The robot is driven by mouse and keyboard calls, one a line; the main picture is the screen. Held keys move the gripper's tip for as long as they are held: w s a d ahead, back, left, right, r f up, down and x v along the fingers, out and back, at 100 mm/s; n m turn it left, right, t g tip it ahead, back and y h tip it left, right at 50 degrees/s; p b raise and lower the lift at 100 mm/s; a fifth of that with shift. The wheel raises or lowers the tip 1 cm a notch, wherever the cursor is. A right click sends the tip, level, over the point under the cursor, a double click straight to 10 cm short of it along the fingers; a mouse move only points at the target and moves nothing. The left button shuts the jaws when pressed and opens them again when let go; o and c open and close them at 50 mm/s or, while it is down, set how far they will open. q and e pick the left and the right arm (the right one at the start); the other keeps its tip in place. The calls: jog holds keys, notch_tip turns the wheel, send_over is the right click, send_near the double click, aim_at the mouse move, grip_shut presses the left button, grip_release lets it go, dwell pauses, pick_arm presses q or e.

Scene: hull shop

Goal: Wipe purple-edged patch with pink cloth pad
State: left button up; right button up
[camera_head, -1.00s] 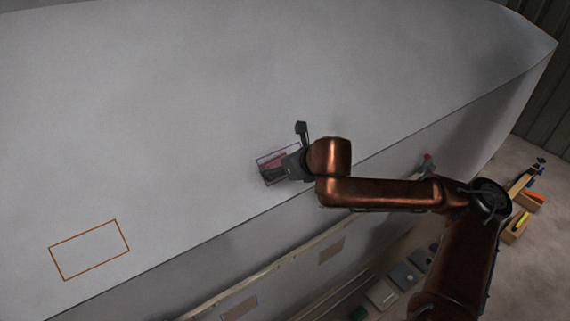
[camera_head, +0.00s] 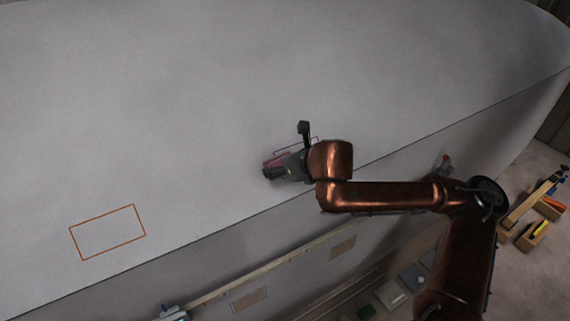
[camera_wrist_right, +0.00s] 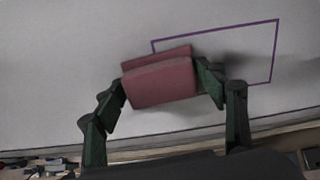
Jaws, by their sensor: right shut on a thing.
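My right gripper (camera_head: 270,172) is shut on the pink cloth pad (camera_wrist_right: 160,80). The pad is mostly hidden behind the gripper in the head view, where a bit of pink shows (camera_head: 273,160). The purple-edged patch (camera_wrist_right: 276,50) is a thin outlined rectangle on the pale hull, and part of its outline shows beside the gripper in the head view (camera_head: 317,138). In the wrist view the pad covers the patch's lower left corner and sticks out past its left edge. I cannot tell whether the pad touches the hull. My left gripper is not in view.
An orange-edged rectangle (camera_head: 107,232) lies on the hull (camera_head: 180,90) at the lower left. The hull's edge runs just below the gripper. Wooden blocks and tools (camera_head: 535,230) lie on the floor at the right. The hull surface around the patch is clear.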

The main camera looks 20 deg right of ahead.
jog(key=c, duration=0.5)
jog(key=shift+d, duration=0.1)
jog(key=shift+s+r, duration=0.4)
jog(key=shift+s, duration=0.05)
jog(key=v, duration=0.5)
dwell(0.6)
